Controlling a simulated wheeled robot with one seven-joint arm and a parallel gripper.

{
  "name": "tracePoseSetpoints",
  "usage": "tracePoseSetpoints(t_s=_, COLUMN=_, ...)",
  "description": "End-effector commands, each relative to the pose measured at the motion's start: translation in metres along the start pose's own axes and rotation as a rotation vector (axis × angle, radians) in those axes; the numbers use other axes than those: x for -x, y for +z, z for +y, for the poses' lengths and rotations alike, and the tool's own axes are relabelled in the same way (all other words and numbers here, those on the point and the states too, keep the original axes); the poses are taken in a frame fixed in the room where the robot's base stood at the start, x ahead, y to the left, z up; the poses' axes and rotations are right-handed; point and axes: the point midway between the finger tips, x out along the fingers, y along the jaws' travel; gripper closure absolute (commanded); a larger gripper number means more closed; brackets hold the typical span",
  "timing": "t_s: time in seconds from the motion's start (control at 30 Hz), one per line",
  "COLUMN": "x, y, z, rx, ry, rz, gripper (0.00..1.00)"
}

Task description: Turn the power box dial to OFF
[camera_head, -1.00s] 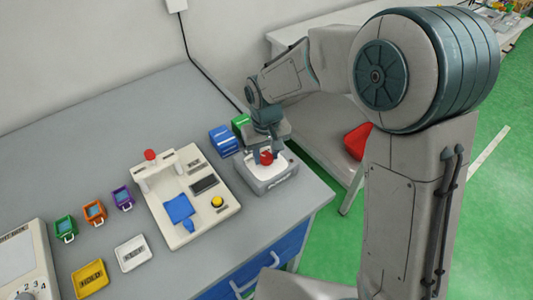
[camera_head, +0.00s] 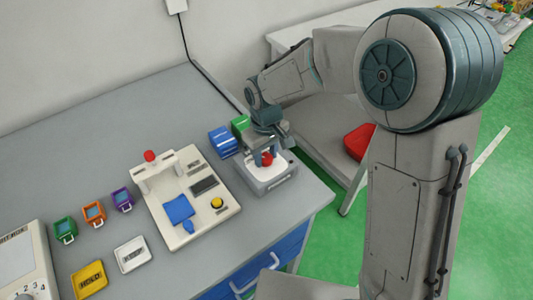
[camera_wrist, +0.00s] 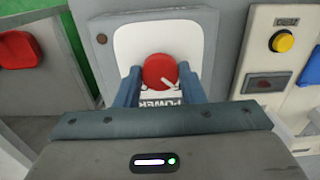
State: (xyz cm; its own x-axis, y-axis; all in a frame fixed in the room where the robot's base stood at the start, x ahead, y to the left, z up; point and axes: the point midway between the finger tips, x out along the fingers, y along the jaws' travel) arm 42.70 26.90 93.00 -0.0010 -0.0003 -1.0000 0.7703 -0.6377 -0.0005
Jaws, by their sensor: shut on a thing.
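The power box (camera_head: 270,181) is a grey box with a white face at the right end of the bench. Its round red dial (camera_head: 268,159) also shows large in the wrist view (camera_wrist: 160,70), with a small white mark near its lower right edge there. My gripper (camera_head: 264,153) reaches down on the dial from above. In the wrist view my gripper (camera_wrist: 160,77) has a blue-grey finger on each side of the dial and is shut on it. A POWER label is partly visible below the dial. No OFF mark is readable.
Blue (camera_head: 223,141) and green (camera_head: 240,123) boxes stand just behind the power box. A beige station with a yellow button (camera_head: 217,203) is to its left. Small coloured bins and trays lie farther left. A red object (camera_head: 358,141) is beyond the bench's right edge.

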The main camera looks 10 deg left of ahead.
Motion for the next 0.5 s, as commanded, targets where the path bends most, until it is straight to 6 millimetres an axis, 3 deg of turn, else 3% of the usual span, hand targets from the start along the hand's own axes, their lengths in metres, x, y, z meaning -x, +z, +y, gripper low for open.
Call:
tracePoseSetpoints(t_s=0.07, x=0.0015, y=-0.0017, z=-0.0011, rx=0.005, ry=0.001, rz=0.005, gripper=0.87)
tracePoseSetpoints(t_s=0.1, x=0.0014, y=-0.0016, z=-0.0011, rx=0.005, ry=0.001, rz=0.005, gripper=0.53)
tracePoseSetpoints(t_s=0.13, x=0.0014, y=-0.0015, z=-0.0010, rx=0.004, ry=0.001, rz=0.005, gripper=0.45)
tracePoseSetpoints(t_s=0.5, x=0.0045, y=-0.0005, z=0.0006, rx=-0.001, ry=0.001, rz=0.003, gripper=0.42)
